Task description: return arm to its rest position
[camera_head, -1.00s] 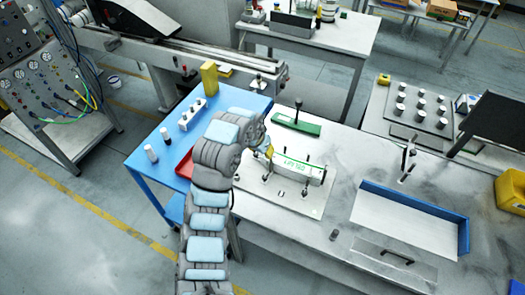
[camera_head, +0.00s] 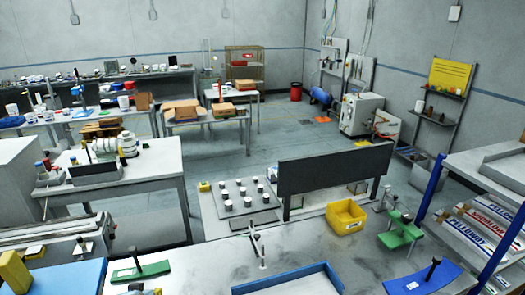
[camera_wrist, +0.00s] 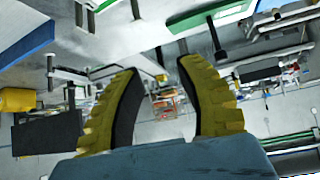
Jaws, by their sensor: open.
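My gripper (camera_wrist: 158,68) shows in the wrist view, with two yellow ribbed fingers and dark inner pads. The fingers are apart and nothing is between them. The wrist picture looks upside down, with worktables and the room behind the fingers, and the gripper touches nothing that I can see. My arm and gripper are not visible in the head view, so I cannot tell the arm's full pose.
The near worktable (camera_head: 200,265) holds a blue-edged tray (camera_head: 290,282) and a green-based tool (camera_head: 140,271). A shelf (camera_head: 505,205) with blue posts stands at the right. Open floor (camera_head: 225,143) lies farther back.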

